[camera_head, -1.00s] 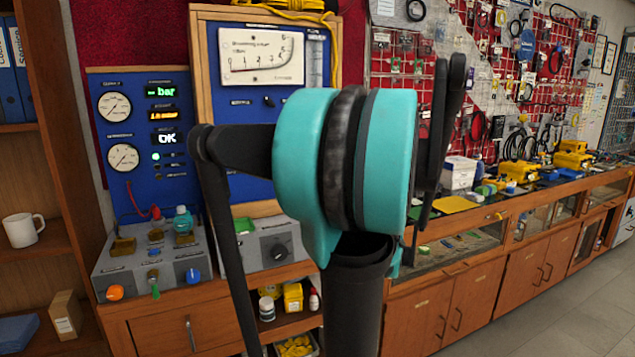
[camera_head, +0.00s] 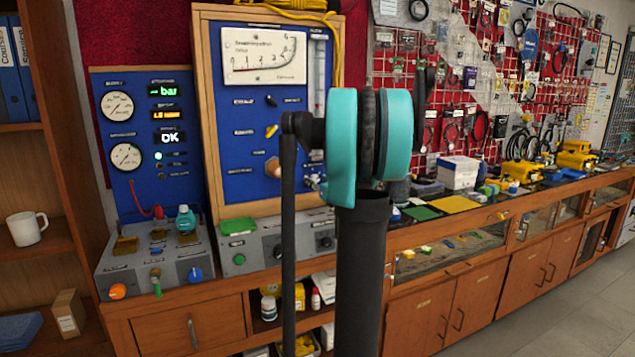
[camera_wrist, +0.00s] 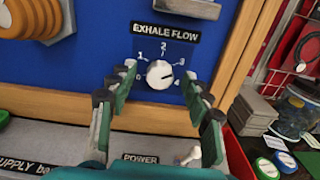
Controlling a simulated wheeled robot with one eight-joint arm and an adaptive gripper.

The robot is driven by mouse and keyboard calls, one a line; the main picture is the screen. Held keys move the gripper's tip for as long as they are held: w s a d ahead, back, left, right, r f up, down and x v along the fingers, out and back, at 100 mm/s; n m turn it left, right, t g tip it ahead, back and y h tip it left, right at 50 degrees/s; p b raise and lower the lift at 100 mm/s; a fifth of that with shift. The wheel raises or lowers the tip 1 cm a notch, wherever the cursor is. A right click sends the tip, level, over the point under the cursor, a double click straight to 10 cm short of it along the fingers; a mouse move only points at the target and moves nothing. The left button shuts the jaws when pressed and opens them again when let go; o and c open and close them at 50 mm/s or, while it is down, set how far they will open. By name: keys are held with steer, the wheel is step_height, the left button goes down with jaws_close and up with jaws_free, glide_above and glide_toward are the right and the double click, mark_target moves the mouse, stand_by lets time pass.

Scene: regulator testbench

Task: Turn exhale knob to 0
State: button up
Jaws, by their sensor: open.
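The exhale knob (camera_wrist: 159,74) is a small round white knob under the "EXHALE FLOW" label (camera_wrist: 165,32) on a blue panel in the wrist view. Numbers ring it, with 1 at left, 2 on top and 3 at right. A dark mark on its face points right, slightly downward, toward the 4 side. My gripper (camera_wrist: 160,86) is open, with its green and dark fingers left and right of the knob. I see gaps between fingers and knob; their depth is hard to tell. In the head view my arm covers this part of the panel.
A wooden frame (camera_wrist: 150,110) borders the panel below and right. Below it lies a grey console with a "POWER" switch (camera_wrist: 188,156). Orange-brown rings (camera_wrist: 30,18) stand out at upper left. Jars and lids (camera_wrist: 285,160) stand at right.

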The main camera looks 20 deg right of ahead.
steer(key=shift+w, duration=0.1)
steer(key=shift+c, duration=0.5)
jaws_close()
